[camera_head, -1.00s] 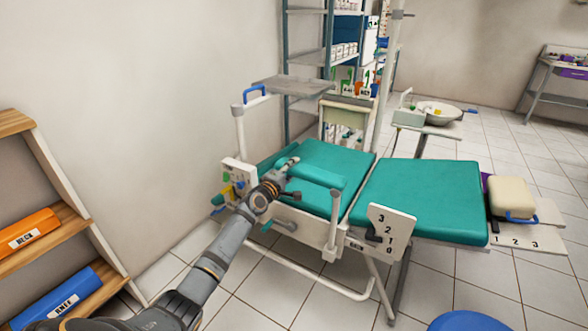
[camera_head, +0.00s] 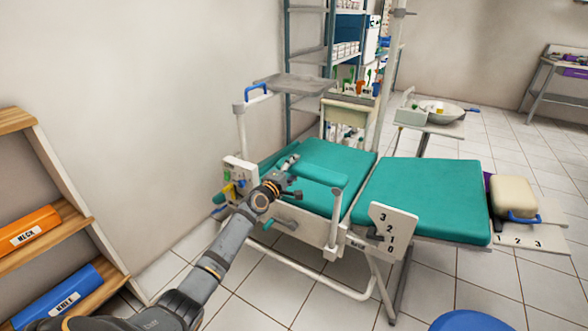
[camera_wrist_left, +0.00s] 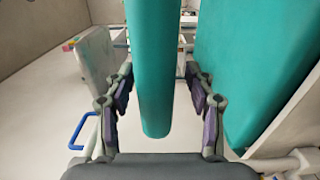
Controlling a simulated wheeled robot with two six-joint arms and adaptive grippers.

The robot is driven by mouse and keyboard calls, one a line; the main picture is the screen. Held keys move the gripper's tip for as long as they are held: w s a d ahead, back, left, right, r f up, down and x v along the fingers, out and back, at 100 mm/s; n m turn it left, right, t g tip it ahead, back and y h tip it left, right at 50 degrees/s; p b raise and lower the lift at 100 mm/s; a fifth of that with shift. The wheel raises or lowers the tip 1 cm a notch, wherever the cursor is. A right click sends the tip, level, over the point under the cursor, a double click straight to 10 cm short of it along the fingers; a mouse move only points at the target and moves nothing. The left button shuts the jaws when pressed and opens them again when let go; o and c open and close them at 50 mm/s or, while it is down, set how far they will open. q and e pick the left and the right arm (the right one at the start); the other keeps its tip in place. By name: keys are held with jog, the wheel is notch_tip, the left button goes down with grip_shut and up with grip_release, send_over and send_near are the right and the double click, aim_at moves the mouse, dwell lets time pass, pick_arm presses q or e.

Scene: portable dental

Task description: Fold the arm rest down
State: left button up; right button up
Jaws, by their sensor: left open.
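The arm rest (camera_head: 322,176) is a teal padded bar along the near side of the teal dental chair (camera_head: 420,197). It lies about level, next to the seat pad, with a white post at its right end. My left gripper (camera_head: 291,177) is at the left end of the arm rest. In the left wrist view the arm rest (camera_wrist_left: 152,85) runs between the two fingers of my open left gripper (camera_wrist_left: 158,100), with a gap on each side. The bar's end lies close to the palm. My right gripper is out of view.
A white panel (camera_head: 390,228) numbered 3 to 0 is on the chair's near side. A tray (camera_head: 295,83) and a blue handle (camera_head: 255,91) stand behind. A wooden shelf (camera_head: 45,180) is at left, and a blue round top (camera_head: 477,321) is at the bottom right.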

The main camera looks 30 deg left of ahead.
pick_arm(q)
jog(key=shift+s+a, duration=0.1)
jog(key=shift+s, duration=3.65)
